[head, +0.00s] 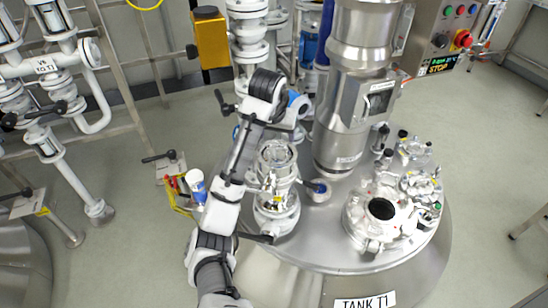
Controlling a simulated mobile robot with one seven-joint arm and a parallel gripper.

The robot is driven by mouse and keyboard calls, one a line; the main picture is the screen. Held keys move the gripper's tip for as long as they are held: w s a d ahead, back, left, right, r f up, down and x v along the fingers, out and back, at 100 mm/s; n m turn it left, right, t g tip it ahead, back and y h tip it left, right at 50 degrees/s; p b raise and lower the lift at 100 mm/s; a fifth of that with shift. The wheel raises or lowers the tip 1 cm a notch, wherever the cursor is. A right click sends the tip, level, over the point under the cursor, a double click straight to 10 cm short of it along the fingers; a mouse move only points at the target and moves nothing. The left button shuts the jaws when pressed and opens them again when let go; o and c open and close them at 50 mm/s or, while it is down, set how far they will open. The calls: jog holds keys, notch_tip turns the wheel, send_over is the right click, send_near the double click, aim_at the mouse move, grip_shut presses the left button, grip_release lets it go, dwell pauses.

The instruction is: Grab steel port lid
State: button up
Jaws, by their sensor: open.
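A steel tank top (352,242) marked TANK T1 fills the middle right of the head view. A round port (381,209) with a dark centre stands on its right side. A shiny round steel fitting (421,187) is just right of the port, and I cannot tell for sure whether it is the lid. My arm reaches up from the bottom and bends near the tall steel column. My gripper (300,104) is at the arm's far end, left of the column and well away from the port. It is open, but its fingers are hard to make out.
A tall steel column (350,120) stands between my gripper and the port. A valve with a glass body (277,160) is right beside my arm. A control box (445,35) with a red button is at the upper right. White pipework (75,70) fills the upper left.

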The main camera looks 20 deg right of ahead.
aim_at(277, 145)
jog(key=b+x, duration=0.1)
jog(key=x, duration=0.2)
jog(key=shift+w+f, duration=0.1)
jog(key=shift+f, duration=0.25)
jog(key=shift+p+x, duration=0.65)
jog(key=shift+x, duration=1.95)
jog(key=shift+w, duration=0.2)
jog(key=shift+c, duration=0.5)
jog(key=shift+r, duration=0.1)
jog(key=c, duration=0.7)
